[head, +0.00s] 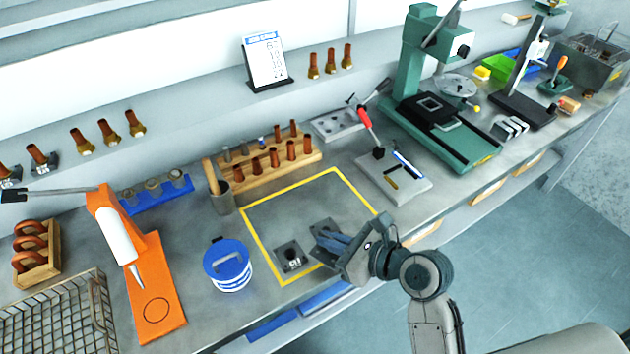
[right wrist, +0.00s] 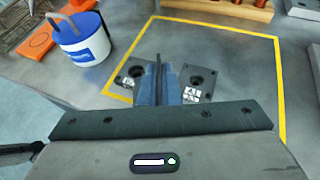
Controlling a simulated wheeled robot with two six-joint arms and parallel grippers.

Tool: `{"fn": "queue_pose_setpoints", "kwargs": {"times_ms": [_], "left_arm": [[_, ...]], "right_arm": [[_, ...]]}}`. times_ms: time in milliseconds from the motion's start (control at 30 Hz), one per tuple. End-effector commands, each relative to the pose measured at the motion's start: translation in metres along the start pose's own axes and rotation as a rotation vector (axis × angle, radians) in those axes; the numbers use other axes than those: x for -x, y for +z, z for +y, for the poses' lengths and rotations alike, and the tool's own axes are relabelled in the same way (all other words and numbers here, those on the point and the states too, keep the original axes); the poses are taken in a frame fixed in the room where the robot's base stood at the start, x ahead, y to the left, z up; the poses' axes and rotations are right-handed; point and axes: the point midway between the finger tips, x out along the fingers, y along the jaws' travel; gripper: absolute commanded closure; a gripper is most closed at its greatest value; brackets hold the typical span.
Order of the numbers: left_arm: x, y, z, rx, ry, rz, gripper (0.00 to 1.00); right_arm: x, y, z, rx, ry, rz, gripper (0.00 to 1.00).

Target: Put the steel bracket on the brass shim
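My right gripper (head: 335,242) reaches into the yellow-outlined square, with its blue fingers close together. In the right wrist view the fingers (right wrist: 159,88) press on both sides of a thin dark upright plate. This looks like the upright leg of the steel bracket (right wrist: 197,80), whose dark flat part with a hole lies right of the fingers. It also shows beside the fingertips in the head view (head: 322,227). A second dark plate with a hole (head: 291,257) lies to the left, also in the right wrist view (right wrist: 131,72). No brass colour shows, so I cannot identify the shim. My left gripper is not in view.
A blue-and-white bucket (head: 228,265) stands just left of the square. A wooden rack (head: 265,170) and a cup (head: 222,199) stand behind it. A grey plate with a red-handled clamp (head: 393,180) lies to the right. The square's back part (head: 290,212) is clear.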

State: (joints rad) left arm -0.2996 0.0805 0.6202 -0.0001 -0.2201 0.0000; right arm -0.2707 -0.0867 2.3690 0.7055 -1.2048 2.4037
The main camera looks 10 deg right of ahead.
Motion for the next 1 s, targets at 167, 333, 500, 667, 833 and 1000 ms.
{"fn": "queue_pose_setpoints", "kwargs": {"times_ms": [167, 333, 500, 667, 833, 1000], "left_arm": [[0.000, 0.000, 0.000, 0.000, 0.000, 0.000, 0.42], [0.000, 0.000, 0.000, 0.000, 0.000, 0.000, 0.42], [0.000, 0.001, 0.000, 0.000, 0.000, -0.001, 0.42], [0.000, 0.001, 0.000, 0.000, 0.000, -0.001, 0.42], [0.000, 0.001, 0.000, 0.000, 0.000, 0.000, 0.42], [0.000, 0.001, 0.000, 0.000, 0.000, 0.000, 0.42]], "right_arm": [[-0.003, 0.002, -0.013, -0.021, -0.059, -0.002, 1.00], [-0.013, 0.013, -0.059, -0.100, -0.250, -0.006, 1.00], [-0.015, 0.029, -0.107, -0.187, -0.457, -0.008, 1.00], [-0.011, 0.043, -0.137, -0.246, -0.598, -0.008, 1.00], [-0.007, 0.050, -0.152, -0.279, -0.674, -0.003, 1.00], [-0.006, 0.051, -0.155, -0.284, -0.688, -0.002, 1.00]]}}
